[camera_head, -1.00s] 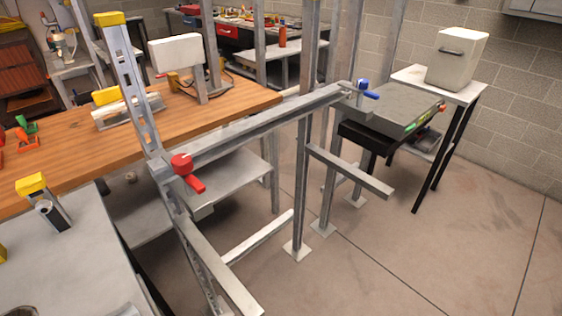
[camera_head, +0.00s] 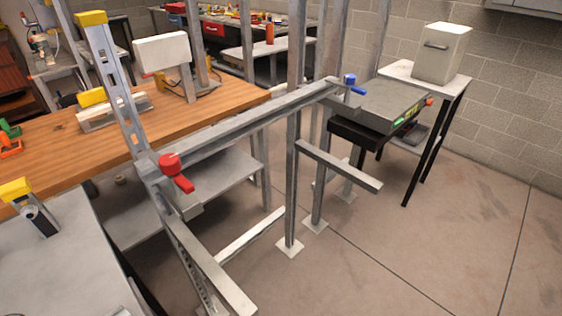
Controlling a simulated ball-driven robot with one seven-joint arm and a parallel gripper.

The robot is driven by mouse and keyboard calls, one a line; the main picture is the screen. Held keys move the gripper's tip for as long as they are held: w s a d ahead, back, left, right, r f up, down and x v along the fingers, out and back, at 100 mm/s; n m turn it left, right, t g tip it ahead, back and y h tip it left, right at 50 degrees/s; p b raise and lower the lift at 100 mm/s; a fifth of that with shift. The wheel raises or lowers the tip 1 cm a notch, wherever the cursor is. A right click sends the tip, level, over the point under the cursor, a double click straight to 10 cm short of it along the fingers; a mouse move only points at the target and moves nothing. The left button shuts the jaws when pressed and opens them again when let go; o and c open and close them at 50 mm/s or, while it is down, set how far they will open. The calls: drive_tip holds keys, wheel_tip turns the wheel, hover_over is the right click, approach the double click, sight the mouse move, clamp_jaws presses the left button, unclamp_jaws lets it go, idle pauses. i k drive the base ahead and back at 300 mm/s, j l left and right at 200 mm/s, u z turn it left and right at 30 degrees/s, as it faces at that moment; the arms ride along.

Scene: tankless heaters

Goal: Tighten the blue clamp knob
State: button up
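The blue clamp knob (camera_head: 351,80) sits at the far right end of a long metal bar (camera_head: 250,119), near an upright metal post. Its blue handle points to the right. A red clamp knob (camera_head: 171,165) with a red handle sits at the near left end of the same bar. My gripper is not in view.
A wooden workbench (camera_head: 57,160) stands at left and a grey metal table (camera_head: 75,265) at lower left. A low metal rail (camera_head: 340,166) juts out right of the posts. A white box (camera_head: 440,52) stands on a side table. The floor (camera_head: 420,240) at lower right is clear.

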sight(349, 79)
drive_tip(key=i+l+u, duration=0.15)
drive_tip(key=l, duration=0.15)
drive_tip(key=i+l+u, duration=0.15)
drive_tip(key=l, duration=0.15)
drive_tip(key=i+l+u, duration=0.15)
drive_tip(key=l, duration=0.2)
drive_tip(key=i+l+u, duration=0.15)
drive_tip(key=l, duration=0.15)
drive_tip(key=k, duration=0.05)
